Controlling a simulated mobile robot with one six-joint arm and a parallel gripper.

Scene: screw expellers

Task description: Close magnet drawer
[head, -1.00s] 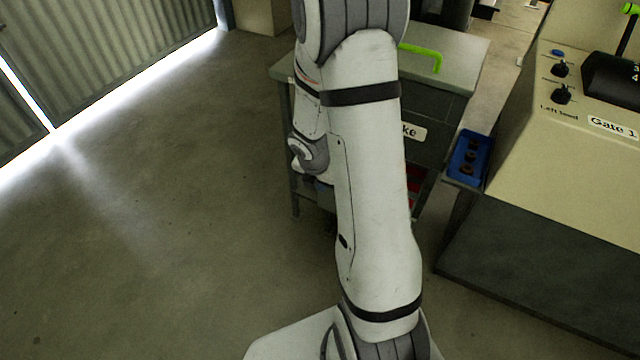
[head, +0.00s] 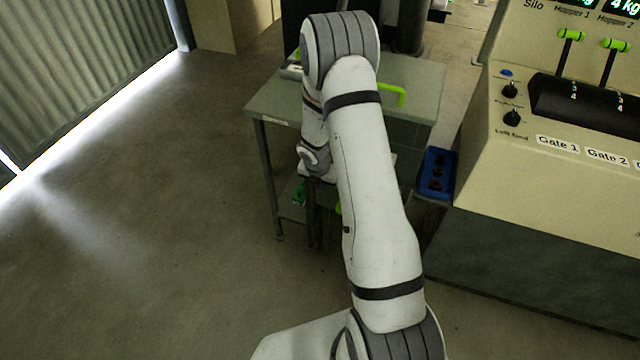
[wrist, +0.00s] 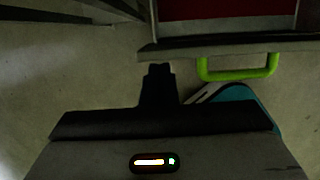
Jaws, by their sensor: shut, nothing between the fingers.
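The wrist view shows a drawer with a dark front edge (wrist: 220,48) and a bright green handle (wrist: 240,73). It looks pulled out, with a dark red inside (wrist: 222,8) showing behind the front. I cannot read a label on it. My gripper (wrist: 158,70) is shut and empty. Its tip appears just left of the handle and near the drawer's front edge; I cannot tell whether they touch.
A green handle (head: 392,92) shows at the cabinet top. A corrugated shutter (head: 80,70) stands at the left. The floor (head: 150,220) left of the cabinet is open.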

